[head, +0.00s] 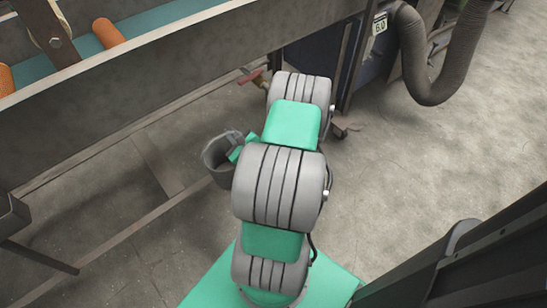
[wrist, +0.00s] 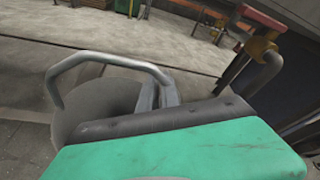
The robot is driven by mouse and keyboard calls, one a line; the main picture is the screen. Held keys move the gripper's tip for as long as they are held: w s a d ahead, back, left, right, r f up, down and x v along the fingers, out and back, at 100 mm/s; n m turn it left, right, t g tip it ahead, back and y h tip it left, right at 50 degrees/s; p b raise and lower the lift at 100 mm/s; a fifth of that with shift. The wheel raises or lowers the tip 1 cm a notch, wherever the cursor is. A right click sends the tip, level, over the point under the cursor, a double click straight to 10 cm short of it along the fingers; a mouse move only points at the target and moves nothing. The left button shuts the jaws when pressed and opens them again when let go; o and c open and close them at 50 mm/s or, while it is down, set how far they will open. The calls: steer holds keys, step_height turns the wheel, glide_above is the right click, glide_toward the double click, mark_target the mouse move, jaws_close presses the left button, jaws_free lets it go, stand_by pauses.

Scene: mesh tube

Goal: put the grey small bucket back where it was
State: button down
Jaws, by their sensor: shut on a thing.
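The grey small bucket (head: 219,165) shows left of my arm in the head view, below the long metal trough. In the wrist view the bucket (wrist: 85,110) is at the left, with its bent grey handle (wrist: 110,58) raised over its opening. My gripper (wrist: 165,92) is shut on the bucket at the handle's right end, near the rim. In the head view my gripper (head: 240,148) is partly hidden behind my arm. The bucket looks close to upright. I cannot tell whether its base touches the floor.
A long metal trough (head: 180,75) with orange rollers (head: 107,33) runs across the upper left. A red-handled valve (head: 250,77) juts out beneath it. A dark cabinet (head: 370,45) and a thick grey hose (head: 415,70) stand upper right. The concrete floor (head: 430,160) at right is clear.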

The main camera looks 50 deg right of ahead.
steer(key=s+d+r+m+g+h, duration=0.25)
steer(key=s+d+m+h, duration=0.2)
steer(key=d, duration=0.55)
steer(key=d+f+b, duration=0.8)
steer(key=d+f, duration=0.5)
steer(key=d, duration=0.1)
steer(key=shift+d+f, duration=0.25)
steer(key=shift+f, duration=0.05)
steer(key=c, duration=2)
jaws_free()
steer(key=shift+f, duration=0.2)
steer(key=o, duration=0.4)
steer(key=shift+r, duration=0.1)
